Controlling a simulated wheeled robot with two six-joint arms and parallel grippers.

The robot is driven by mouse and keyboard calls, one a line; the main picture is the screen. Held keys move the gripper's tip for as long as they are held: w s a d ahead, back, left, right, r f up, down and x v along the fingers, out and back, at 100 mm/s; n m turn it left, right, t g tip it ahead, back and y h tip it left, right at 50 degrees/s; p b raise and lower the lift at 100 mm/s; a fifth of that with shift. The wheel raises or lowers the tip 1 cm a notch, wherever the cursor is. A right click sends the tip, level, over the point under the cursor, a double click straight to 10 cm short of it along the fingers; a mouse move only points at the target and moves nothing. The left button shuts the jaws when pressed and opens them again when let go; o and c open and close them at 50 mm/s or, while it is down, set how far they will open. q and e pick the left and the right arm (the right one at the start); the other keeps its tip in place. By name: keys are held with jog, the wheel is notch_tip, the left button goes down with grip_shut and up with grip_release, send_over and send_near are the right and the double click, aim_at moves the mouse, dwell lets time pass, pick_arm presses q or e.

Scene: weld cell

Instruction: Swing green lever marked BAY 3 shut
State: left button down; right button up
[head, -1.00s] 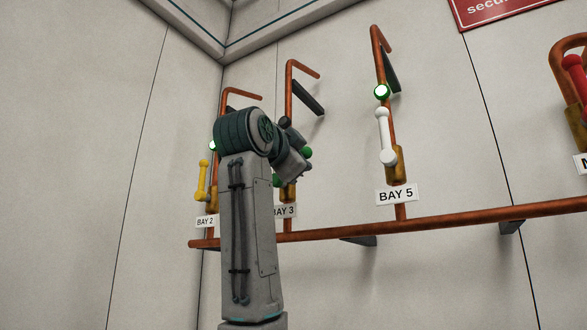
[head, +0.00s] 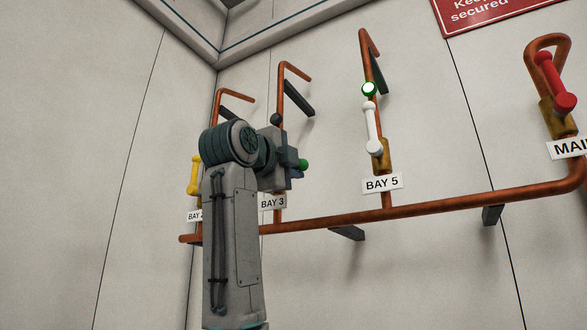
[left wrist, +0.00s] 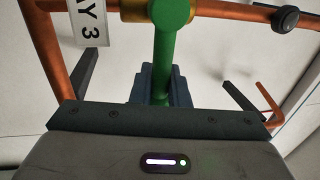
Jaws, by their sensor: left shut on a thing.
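The green BAY 3 lever (left wrist: 166,48) runs down from its valve on the copper pipe in the left wrist view. My left gripper (left wrist: 158,88) is shut on its lower part there. In the head view only the lever's green end (head: 303,165) shows, to the right of the BAY 3 pipe, just past my left gripper (head: 293,168). My wrist hides the rest of the lever and its valve. The BAY 3 label (head: 272,202) is just below the gripper; part of it also shows in the left wrist view (left wrist: 88,22). My right gripper is not in view.
A yellow lever (head: 194,176) is close at the left. A white lever (head: 372,128) with a lit green lamp (head: 369,89) stands above the BAY 5 label (head: 382,183). A red lever (head: 555,80) is far right. The long copper pipe (head: 440,207) runs below.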

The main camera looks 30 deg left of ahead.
pick_arm(q)
jog(key=shift+f, duration=0.15)
jog(key=c, duration=1.4)
grip_release()
jog(key=shift+c, duration=0.2)
jog(key=d+b+v, duration=0.1)
jog(key=b+v, duration=0.4)
jog(key=v, duration=0.5)
jog(key=shift+s+a, duration=0.4)
